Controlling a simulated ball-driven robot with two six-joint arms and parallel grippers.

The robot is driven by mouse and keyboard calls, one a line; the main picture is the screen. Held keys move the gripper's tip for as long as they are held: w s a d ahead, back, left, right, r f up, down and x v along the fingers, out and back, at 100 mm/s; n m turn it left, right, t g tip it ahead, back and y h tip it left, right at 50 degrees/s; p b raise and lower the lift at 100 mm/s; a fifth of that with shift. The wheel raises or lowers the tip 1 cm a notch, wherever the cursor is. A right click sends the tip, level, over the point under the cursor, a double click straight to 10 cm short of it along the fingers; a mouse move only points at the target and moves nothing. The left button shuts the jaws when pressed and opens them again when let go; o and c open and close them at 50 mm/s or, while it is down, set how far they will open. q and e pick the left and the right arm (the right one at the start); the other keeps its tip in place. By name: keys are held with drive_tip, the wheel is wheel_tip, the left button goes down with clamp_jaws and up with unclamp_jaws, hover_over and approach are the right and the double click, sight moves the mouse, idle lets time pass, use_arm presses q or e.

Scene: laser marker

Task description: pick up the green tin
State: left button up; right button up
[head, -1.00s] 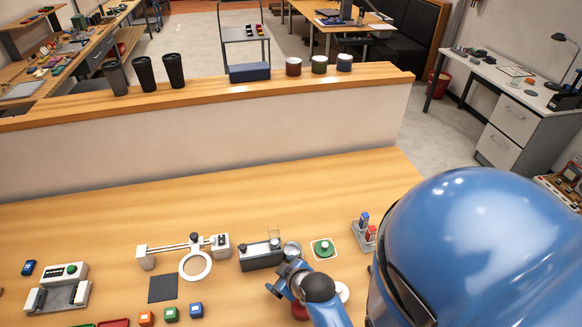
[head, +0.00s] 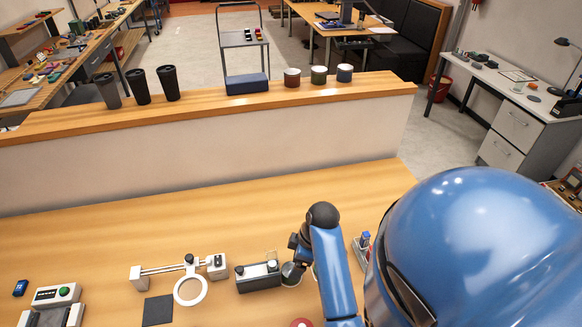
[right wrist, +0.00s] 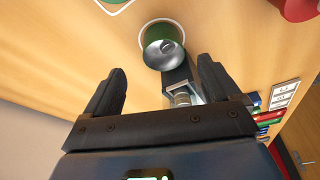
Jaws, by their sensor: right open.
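My left gripper is not in view.
A dark blue box (head: 248,84) and several dark cups (head: 140,88) share the ledge. A black device (head: 257,275) and a white ring magnifier (head: 190,290) stand on the table. The table between them and the ledge wall is clear.

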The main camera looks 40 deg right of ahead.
drive_tip(key=shift+x, duration=0.85)
drive_tip(key=x, duration=0.1)
drive_tip(key=p+x, duration=0.1)
drive_tip(key=x, duration=0.1)
drive_tip(key=shift+a+f, duration=0.25)
drive_tip(key=shift+a, duration=0.05)
drive_tip(key=shift+a+f+p, duration=0.15)
drive_tip(key=shift+f+p, duration=0.15)
drive_tip(key=shift+f, duration=0.35)
drive_tip(key=shift+w+f, duration=0.1)
drive_tip(key=shift+w, duration=0.05)
drive_tip(key=c, duration=1.3)
